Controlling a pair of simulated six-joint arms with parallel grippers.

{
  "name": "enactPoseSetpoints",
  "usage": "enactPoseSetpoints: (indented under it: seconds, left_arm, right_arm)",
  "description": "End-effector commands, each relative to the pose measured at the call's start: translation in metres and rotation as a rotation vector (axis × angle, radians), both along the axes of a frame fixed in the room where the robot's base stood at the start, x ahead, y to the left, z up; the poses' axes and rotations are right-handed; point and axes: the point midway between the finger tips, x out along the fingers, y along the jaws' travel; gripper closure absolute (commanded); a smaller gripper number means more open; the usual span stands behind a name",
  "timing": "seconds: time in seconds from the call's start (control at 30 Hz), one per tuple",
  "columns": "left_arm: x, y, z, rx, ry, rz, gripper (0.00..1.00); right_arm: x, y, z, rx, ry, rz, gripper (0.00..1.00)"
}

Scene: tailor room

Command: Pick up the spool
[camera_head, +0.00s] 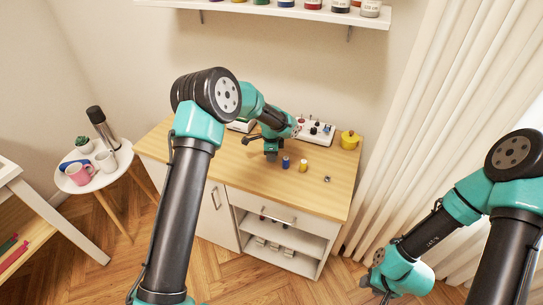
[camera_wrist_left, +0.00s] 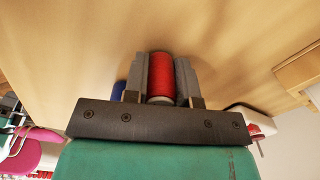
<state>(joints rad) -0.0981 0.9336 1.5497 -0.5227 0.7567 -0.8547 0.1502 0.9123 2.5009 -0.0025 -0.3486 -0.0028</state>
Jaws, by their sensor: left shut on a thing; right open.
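A red spool (camera_wrist_left: 160,80) sits between the two fingers of my left gripper (camera_wrist_left: 162,62) in the left wrist view. The gripper is shut on it. In the head view my left gripper (camera_head: 271,156) is low over the wooden cabinet top (camera_head: 240,165), and the red spool cannot be made out there. I cannot tell whether the spool touches the wood. A blue spool (camera_head: 285,162) and a yellow spool (camera_head: 303,165) stand just right of the gripper. My right gripper (camera_head: 381,288) is open and empty, low at the right, away from the cabinet.
A white rack with small items (camera_head: 316,132) and a yellow pot (camera_head: 349,140) stand at the back right of the cabinet top. A small metal ring-like item (camera_head: 326,179) lies near the right edge. The front of the top is clear. A round side table (camera_head: 75,187) holds mugs.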

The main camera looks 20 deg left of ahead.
Motion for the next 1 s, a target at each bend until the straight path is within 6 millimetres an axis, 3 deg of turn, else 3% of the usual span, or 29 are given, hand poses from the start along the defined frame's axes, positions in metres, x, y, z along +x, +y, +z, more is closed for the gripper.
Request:
enactPoseSetpoints:
  seconds: [0.27,0.37,0.57,1.0]
  left_arm:
    - [0.0,0.0,0.032,0.001,-0.002,0.001,0.97]
    - [-0.012,-0.003,0.031,0.001,0.002,-0.002,0.97]
    - [-0.042,-0.012,0.034,0.002,0.002,-0.003,0.97]
    - [-0.129,-0.037,0.042,0.001,0.001,-0.003,0.97]
  right_arm:
    - [0.0,0.0,0.0,0.0,0.0,0.0,0.57]
    - [0.0,0.0,0.0,0.0,0.0,0.0,0.57]
    - [0.0,0.0,0.0,0.0,0.0,0.0,0.57]
    - [0.0,0.0,0.0,0.0,0.0,0.0,0.57]
